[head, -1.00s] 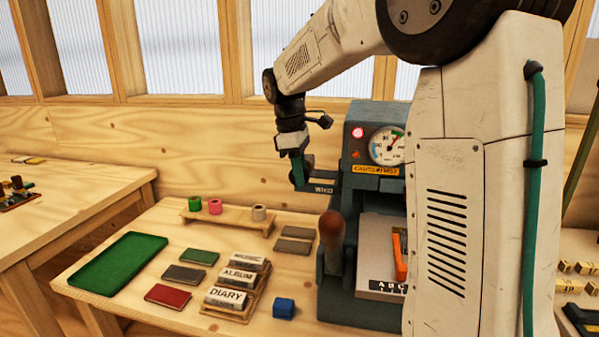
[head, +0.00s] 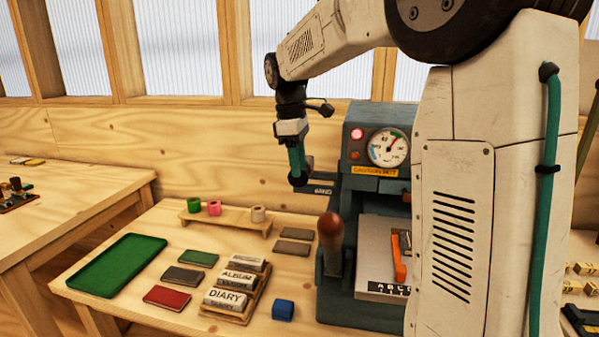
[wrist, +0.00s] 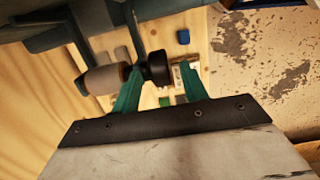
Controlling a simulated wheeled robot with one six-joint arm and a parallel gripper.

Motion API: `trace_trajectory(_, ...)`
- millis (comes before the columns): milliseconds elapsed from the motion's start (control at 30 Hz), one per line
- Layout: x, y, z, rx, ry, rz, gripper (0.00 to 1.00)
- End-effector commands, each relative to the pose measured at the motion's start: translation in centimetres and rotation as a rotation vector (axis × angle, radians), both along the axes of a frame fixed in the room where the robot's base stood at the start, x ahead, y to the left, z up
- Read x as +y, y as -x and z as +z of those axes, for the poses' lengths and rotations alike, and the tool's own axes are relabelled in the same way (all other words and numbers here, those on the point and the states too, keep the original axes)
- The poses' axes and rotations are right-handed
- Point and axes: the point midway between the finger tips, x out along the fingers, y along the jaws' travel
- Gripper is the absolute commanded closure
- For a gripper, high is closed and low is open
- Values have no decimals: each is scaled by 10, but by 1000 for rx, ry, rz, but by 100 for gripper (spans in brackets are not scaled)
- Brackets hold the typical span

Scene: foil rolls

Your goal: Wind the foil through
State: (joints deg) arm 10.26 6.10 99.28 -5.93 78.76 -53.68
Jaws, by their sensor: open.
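The grey-blue foil machine (head: 360,185) stands on the bench with a lit red lamp, a dial (head: 388,147) and a brown-knobbed lever (head: 331,228). A side arm labelled WIND (head: 322,190) sticks out at its left. My gripper (head: 297,180) is at the end of that arm, fingers pointing down. In the wrist view its green fingers (wrist: 161,68) are open, on either side of a dark round knob (wrist: 158,70). A tan roll-like cylinder (wrist: 103,79) lies beside the knob. I cannot tell whether the fingers touch the knob. Green (head: 195,204), pink (head: 214,207) and pale (head: 258,213) rolls stand on a wooden rack.
A green tray (head: 118,264), several flat coloured covers, a holder with ALBUM and DIARY blocks (head: 226,299) and a blue cube (head: 283,309) lie on the bench left of the machine. An orange-handled piece (head: 398,262) lies on the machine's bed. My arm hides the machine's right side.

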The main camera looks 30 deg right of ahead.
Motion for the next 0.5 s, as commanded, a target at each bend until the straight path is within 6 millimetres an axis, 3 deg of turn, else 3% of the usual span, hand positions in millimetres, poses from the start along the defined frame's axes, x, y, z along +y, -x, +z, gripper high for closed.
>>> trace_trajectory(200,3,-4,35,-2,1,0,56)
trace_trajectory(500,4,-4,46,1,-1,0,56)
